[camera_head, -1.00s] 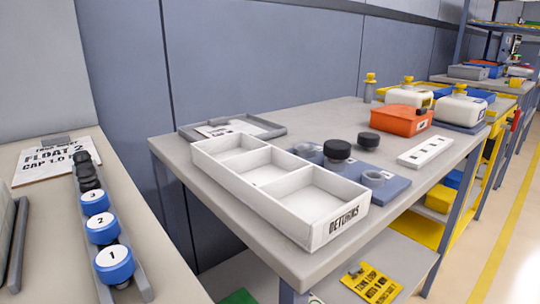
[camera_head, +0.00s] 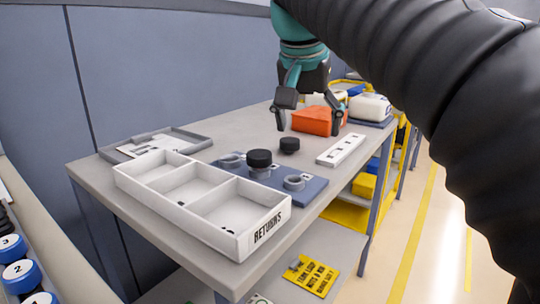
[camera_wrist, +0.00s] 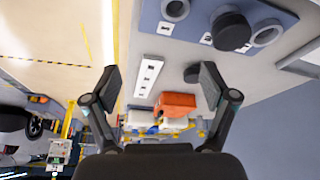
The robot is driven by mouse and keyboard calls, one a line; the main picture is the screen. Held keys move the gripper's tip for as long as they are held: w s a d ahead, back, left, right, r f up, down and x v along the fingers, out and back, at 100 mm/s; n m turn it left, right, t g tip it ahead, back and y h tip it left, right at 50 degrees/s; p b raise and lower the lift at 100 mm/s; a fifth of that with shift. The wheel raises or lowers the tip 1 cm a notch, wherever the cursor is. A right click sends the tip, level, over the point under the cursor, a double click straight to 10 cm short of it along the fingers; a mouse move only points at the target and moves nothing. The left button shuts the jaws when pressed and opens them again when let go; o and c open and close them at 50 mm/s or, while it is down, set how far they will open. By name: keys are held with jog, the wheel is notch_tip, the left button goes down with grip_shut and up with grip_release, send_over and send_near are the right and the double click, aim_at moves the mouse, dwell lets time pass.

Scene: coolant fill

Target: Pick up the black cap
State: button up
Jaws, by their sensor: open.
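Two black caps show. One black cap (camera_head: 259,159) sits in the blue-grey holder plate (camera_head: 316,187), between two empty grey rings; it also shows in the wrist view (camera_wrist: 231,32). The other black cap (camera_head: 290,145) stands on the bare table just behind the plate; in the wrist view (camera_wrist: 191,74) it is beside the right finger, which partly covers it. My gripper (camera_head: 309,116) is open and empty above the table, behind both caps and near the orange box. In the wrist view its fingers (camera_wrist: 159,84) are wide apart, with nothing between them touching.
A white three-compartment returns tray (camera_head: 252,243) stands at the table's front. A white strip (camera_head: 341,149) lies right of the caps. An orange box (camera_head: 317,121) and white jug (camera_head: 370,107) stand farther back. A grey tray (camera_head: 113,154) lies at left.

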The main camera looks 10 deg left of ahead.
jog(key=m, duration=0.1)
send_near(259, 153)
notch_tip(259, 153, up, 3)
jog(key=d, duration=0.1)
jog(key=x, duration=0.7)
jog(key=shift+s+a+f+b, duration=0.25)
jog(key=shift+s+f+b, duration=0.05)
jog(key=shift+f, duration=0.15)
jog(key=shift+a+b+x, duration=0.15)
jog(key=shift+b+x, duration=0.2)
jog(key=shift+x, duration=1)
jog(key=shift+a+b+x, duration=0.15)
jog(key=shift+b+x, duration=0.15)
jog(key=shift+x, duration=1.05)
jog(key=shift+s, duration=0.15)
jog(key=c, duration=1.1)
